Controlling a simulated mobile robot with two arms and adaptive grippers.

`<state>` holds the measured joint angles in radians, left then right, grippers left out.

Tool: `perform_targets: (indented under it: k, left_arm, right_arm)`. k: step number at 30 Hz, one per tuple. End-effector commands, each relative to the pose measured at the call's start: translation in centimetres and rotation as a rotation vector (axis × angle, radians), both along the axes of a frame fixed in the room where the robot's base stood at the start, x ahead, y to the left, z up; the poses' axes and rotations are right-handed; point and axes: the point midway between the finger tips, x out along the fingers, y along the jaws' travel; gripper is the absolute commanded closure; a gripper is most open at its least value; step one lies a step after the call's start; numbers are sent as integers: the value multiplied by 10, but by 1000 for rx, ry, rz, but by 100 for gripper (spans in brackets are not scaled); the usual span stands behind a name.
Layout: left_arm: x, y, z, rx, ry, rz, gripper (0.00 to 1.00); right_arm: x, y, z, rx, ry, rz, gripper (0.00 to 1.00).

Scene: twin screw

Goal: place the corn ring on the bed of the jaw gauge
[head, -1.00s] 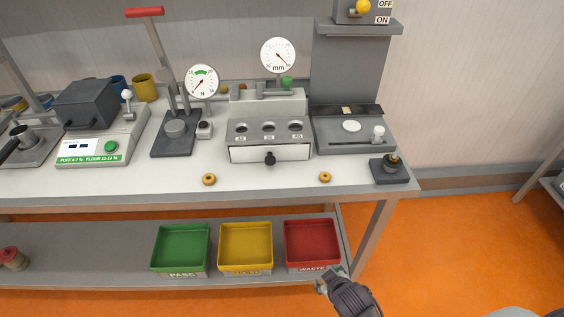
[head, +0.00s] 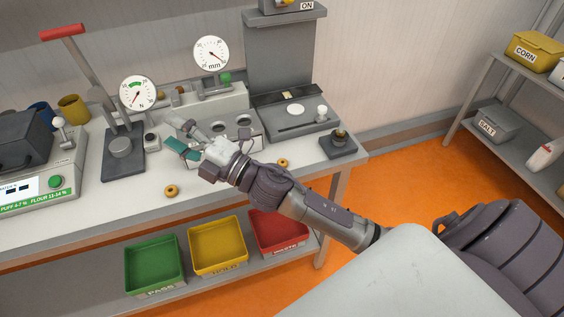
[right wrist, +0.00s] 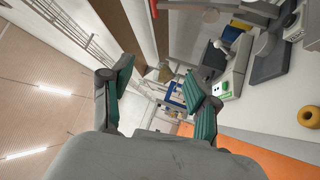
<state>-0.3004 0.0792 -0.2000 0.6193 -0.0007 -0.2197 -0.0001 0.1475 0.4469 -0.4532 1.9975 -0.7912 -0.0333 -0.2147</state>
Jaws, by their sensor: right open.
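Two small tan rings lie on the bench: a left ring (head: 171,191) near the front edge and a right ring (head: 283,162) just right of my forearm. I cannot tell which is the corn ring. The gauge with the mm dial (head: 211,54) stands at the back behind a grey block with round holes; my gripper and arm hide part of that block, and I cannot make out the bed. My right gripper (head: 178,138) is open and empty above the bench, up and left of the right ring. A ring (right wrist: 310,116) shows at the right edge of the right wrist view. My left gripper is out of view.
A press with an N dial (head: 138,93) stands left of my right gripper. A grey station with a white disc (head: 295,109) is at the right. Green (head: 155,287), yellow (head: 216,269) and red (head: 262,242) bins sit on the lower shelf. The front strip of bench is mostly clear.

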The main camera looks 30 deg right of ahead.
Motion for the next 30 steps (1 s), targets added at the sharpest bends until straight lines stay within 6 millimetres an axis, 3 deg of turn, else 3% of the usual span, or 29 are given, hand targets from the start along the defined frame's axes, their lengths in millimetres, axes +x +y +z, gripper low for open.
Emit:
perform_targets:
  k: [1, 3, 6, 8, 11, 14, 15, 18, 21, 25, 30]
  left_arm:
    - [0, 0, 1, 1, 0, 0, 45]
    - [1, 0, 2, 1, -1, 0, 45]
    - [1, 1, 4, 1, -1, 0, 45]
    - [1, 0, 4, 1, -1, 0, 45]
    - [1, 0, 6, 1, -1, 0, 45]
    - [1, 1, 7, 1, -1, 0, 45]
    - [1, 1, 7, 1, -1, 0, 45]
    - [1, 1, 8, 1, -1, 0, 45]
    - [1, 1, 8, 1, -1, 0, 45]
    - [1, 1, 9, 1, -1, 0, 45]
    - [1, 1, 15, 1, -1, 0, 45]
  right_arm:
    - [-4, 20, 18, -143, -138, 99, 40]
    - [-16, 47, 24, -359, -314, 246, 40]
    - [-33, 66, 7, -690, -514, 458, 40]
    - [-37, 62, -12, -900, -601, 583, 40]
    - [-36, 27, -50, -1258, -673, 794, 40]
    - [-25, -39, -76, -1601, -641, 994, 40]
    - [-21, -69, -80, -1720, -600, 1067, 40]
    - [-15, -141, -78, -1954, -458, 1217, 40]
    - [-16, -195, -67, -2092, -314, 1321, 40]
    - [-19, -229, -57, -2164, -203, 1386, 40]
    - [-22, -234, -76, -2169, -181, 1406, 40]
